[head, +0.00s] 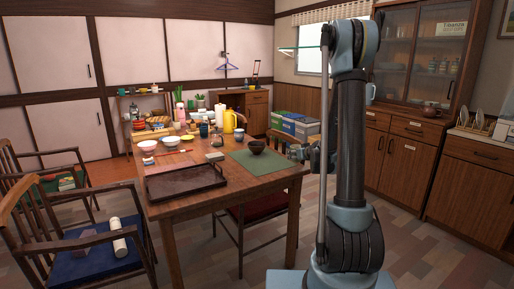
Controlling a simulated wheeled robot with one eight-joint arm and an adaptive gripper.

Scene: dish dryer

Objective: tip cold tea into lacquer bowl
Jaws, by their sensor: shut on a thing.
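A dark bowl (256,148), which looks like the lacquer bowl, stands upright on a green mat (251,164) at the right end of the wooden table. My gripper (297,153) is at the table's right edge, to the right of the bowl and apart from it. It is small in the head view and partly behind my own arm. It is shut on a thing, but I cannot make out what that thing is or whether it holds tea. The inside of the bowl is too small to read.
A dark tray (187,183) lies at the table's front left. White bowls (148,147), a yellow jug (229,122) and other tableware crowd the back. A chair with a red seat (252,207) is tucked under the front. The tabletop between tray and mat is mostly free.

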